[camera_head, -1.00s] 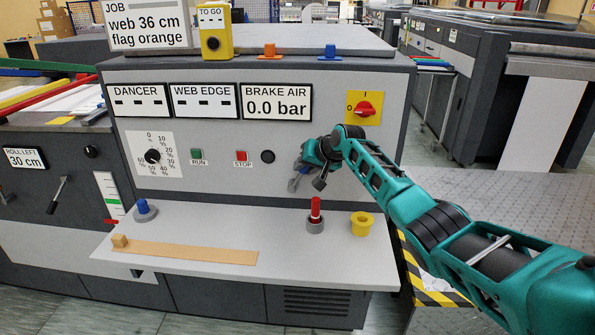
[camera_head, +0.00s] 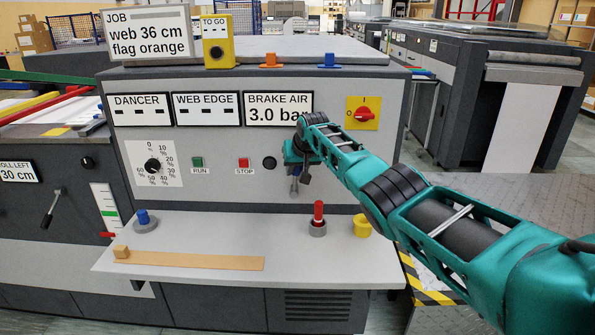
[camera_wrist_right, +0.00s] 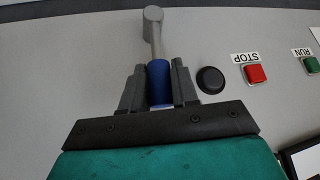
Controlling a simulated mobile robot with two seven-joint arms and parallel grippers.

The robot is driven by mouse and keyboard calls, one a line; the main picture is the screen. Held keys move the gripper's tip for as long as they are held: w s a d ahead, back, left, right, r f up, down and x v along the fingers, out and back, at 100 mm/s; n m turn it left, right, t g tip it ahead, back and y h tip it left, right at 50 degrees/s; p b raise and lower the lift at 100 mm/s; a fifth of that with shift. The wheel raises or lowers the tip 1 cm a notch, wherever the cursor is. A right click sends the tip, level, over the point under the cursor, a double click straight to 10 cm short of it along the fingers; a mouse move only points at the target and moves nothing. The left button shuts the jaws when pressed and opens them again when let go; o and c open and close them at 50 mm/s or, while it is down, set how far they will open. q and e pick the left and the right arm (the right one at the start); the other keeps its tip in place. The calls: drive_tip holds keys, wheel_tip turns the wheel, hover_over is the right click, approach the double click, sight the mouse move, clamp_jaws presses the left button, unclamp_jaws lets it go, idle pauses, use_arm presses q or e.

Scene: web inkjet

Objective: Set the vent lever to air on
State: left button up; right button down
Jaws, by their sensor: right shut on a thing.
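The vent lever is on the front panel. In the right wrist view its blue grip (camera_wrist_right: 158,82) and grey shaft (camera_wrist_right: 154,32) show, with the round pivot end away from my gripper. In the head view the grey shaft (camera_head: 294,187) shows just below my right gripper (camera_head: 297,165), so the lever stands about upright above its pivot. My right gripper, also in the right wrist view (camera_wrist_right: 158,90), is shut on the blue grip. The brake air display (camera_head: 278,108) reads 3.0 bar. My left gripper is not in view.
A black round button (camera_head: 269,163), the red stop button (camera_head: 243,162) and the green run button (camera_head: 198,162) lie left of the lever. A red rotary switch (camera_head: 363,114) is at upper right. Below, the shelf (camera_head: 200,228) holds a red peg (camera_head: 319,211) and a yellow cup (camera_head: 363,225).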

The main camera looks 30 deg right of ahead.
drive_tip(key=shift+w+a+g+h, duration=0.3)
drive_tip(key=shift+a, duration=0.15)
idle(0.4)
drive_tip(key=c, duration=0.9)
unclamp_jaws()
drive_tip(key=shift+c, duration=0.2)
drive_tip(key=shift+s+r, duration=0.2)
drive_tip(key=shift+r, duration=0.2)
drive_tip(key=p+v, duration=0.3)
drive_tip(key=v, duration=0.9)
drive_tip(key=shift+a+p, duration=0.15)
drive_tip(key=shift+p, duration=0.15)
